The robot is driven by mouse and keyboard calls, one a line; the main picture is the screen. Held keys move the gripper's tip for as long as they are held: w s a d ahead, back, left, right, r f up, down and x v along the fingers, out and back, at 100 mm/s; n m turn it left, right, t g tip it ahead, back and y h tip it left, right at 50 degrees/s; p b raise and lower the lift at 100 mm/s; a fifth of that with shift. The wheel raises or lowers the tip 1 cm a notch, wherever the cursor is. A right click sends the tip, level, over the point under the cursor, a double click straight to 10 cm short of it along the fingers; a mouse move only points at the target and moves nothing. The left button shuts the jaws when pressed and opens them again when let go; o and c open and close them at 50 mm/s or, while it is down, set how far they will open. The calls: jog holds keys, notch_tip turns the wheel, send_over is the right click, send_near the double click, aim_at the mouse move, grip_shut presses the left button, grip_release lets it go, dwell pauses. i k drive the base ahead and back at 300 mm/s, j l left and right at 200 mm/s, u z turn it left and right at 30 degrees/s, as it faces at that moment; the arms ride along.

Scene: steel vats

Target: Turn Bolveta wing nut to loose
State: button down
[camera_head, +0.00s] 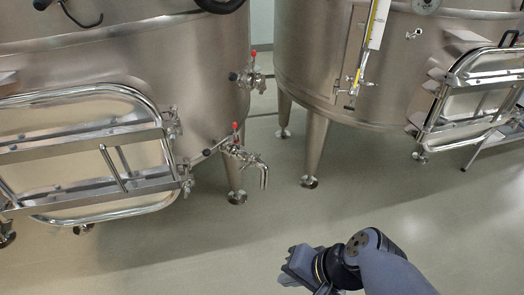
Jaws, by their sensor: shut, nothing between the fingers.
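I cannot make out a wing nut or any Bolveta marking for certain at this size. The left steel vat (130,60) has a framed door (80,150) with cross bars and a small black knob (207,152) at its right edge. Close by is an outlet valve (240,152) with a red-tipped lever. The right steel vat (330,60) has a similar door (475,88). My gripper (291,270) is low in the picture, over the floor in front of the vats and apart from them. It is shut and empty.
A second red-tipped valve (250,78) sits higher on the left vat. A sight tube (372,40) runs up the right vat. Vat legs (316,150) stand on the floor. The pale floor (200,250) in front is clear.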

aim_at(245, 159)
jog(key=i+j+u, duration=0.25)
jog(key=i, duration=0.3)
jog(key=i+u, duration=0.3)
jog(key=i, duration=0.3)
